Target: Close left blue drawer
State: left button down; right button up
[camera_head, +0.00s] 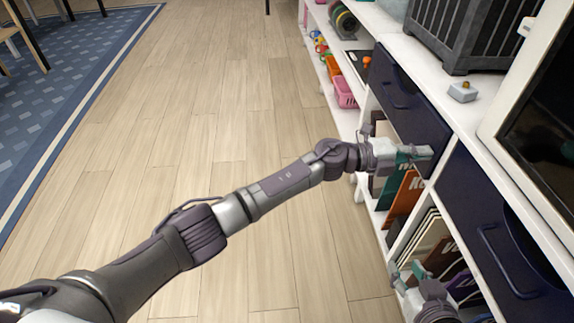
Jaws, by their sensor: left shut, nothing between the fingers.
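The left blue drawer (411,108) is the dark blue front with a bar handle on the far part of the white shelf unit. Its front looks about level with the edge of the white top; I cannot make out a gap. My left gripper (418,154) is shut and empty at the near lower corner of this front. It looks close to or touching it, but contact is hard to tell. My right gripper (432,278) is low at the bottom right, beside the lower shelf.
A second dark blue drawer (486,222) with a handle is on the near side. Books (403,200) stand upright below. A grey crate (470,35), a small box (462,92) and a dark screen (545,120) stand on top. A pink basket (344,93) is farther off. The wooden floor is clear.

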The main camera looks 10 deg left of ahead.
pick_arm(q)
jog(key=shift+w+d+r, duration=0.15)
jog(key=shift+d, duration=0.3)
jog(key=shift+w+d+r, duration=0.1)
jog(key=shift+d, duration=0.35)
pick_arm(e)
jog(key=r, duration=0.1)
jog(key=w+a+r+t, duration=0.1)
jog(key=r+t, duration=0.1)
jog(key=shift+w+a+y, duration=0.15)
jog(key=shift+w+y, duration=0.2)
jog(key=shift+y, duration=0.05)
